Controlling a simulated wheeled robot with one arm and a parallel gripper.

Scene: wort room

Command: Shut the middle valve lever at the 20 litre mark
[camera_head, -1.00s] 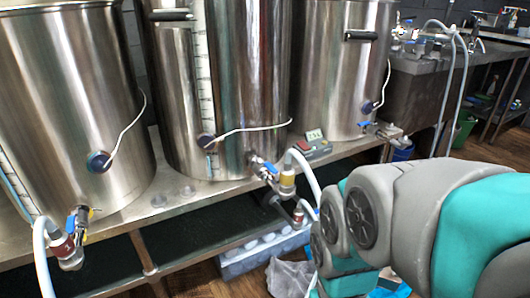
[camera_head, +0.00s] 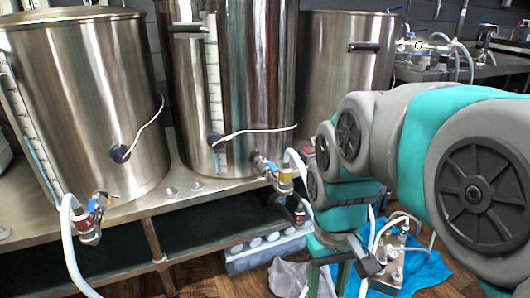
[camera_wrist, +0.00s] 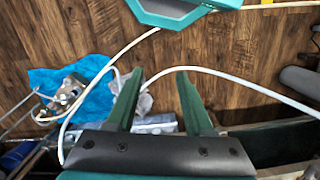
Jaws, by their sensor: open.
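The middle steel kettle (camera_head: 252,75) stands on the bench in the head view, with a pale marked scale (camera_head: 213,75) up its front. The lower end of the scale looks blue; its marks are too small to read. Its outlet valve has a blue lever (camera_head: 271,167) low on the right front, beside a brass-coloured fitting (camera_head: 285,180) with a white hose. My gripper (camera_wrist: 160,78) is open and empty in the wrist view, pointing over the wooden floor. It is low and right of the valve in the head view, apart from it. The valve does not clearly show in the wrist view.
Left kettle (camera_head: 85,90) and right kettle (camera_head: 345,60) flank the middle one. White hoses (camera_head: 68,240) loop near the bench front. A pump (camera_head: 390,255) lies on a blue sheet (camera_head: 430,268) on the floor. A grey crate (camera_head: 265,250) stands under the bench.

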